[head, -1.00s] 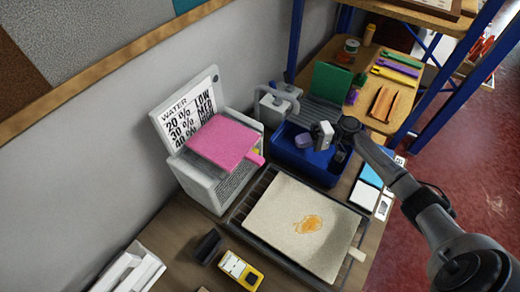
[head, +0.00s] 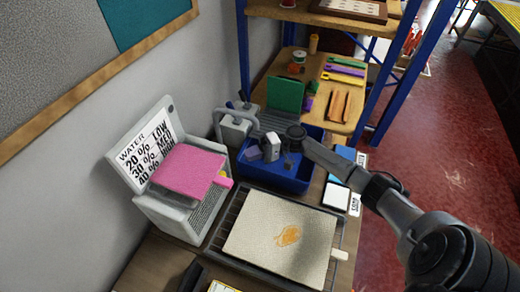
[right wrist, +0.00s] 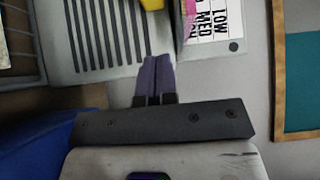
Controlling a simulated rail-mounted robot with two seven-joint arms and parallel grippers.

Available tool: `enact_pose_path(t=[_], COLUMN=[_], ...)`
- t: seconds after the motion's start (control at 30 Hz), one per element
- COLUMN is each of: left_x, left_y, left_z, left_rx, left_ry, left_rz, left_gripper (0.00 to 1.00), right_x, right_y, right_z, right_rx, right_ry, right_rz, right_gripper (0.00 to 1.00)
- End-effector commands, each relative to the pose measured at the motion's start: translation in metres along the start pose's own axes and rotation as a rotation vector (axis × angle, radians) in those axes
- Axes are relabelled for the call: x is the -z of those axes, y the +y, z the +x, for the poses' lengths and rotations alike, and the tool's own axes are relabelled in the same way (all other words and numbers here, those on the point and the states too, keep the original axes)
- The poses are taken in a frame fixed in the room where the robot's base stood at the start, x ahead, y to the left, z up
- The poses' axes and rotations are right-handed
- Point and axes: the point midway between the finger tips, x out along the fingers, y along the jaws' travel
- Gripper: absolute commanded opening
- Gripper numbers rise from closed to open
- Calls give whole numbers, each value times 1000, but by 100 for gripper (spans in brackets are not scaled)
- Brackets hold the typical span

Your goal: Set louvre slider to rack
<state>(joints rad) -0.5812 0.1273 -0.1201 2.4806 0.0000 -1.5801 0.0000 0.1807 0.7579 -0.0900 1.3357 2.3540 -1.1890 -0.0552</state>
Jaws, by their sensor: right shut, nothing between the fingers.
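A white box-shaped unit (head: 188,212) with a slotted grille stands against the wall in the head view. The grille (right wrist: 105,35) shows dark parallel slots in the right wrist view. A yellow knob (right wrist: 152,4) sits at its upper edge, partly cut off; in the head view it is a small yellow spot beside the pink cloth. I cannot read its setting. A dark slatted rack (head: 224,232) lies in front, under a beige mat. My right gripper (head: 252,154), with purple fingers (right wrist: 157,80), is shut and empty, over the blue tub and apart from the grille. My left gripper is out of view.
A pink cloth (head: 188,170) lies on the unit, beside a WATER sign (head: 142,150). The beige mat (head: 280,240) covers the rack. Blue shelf posts rise at right.

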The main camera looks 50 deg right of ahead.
Motion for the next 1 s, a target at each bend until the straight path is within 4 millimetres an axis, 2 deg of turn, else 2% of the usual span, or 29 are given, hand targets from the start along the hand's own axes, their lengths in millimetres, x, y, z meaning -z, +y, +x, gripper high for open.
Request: enact_pose_path(t=[0.03, 0.2, 0.4, 0.63, 1.0], left_x=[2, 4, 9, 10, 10], left_y=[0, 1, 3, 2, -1], left_z=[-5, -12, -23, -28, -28], left_rx=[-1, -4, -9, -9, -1], left_ry=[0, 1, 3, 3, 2], left_rz=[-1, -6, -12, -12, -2], left_gripper=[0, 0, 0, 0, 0], right_x=[0, 0, -17, -27, -28], right_y=[-4, -3, -2, -1, 0], right_z=[11, 41, 59, 69, 71], right_rx=[2, 1, -1, -1, -1], right_ry=[-1, 0, 0, 1, 2], right_rz=[-1, -1, 1, 0, 0], right_gripper=[0, 0, 0, 0, 0])
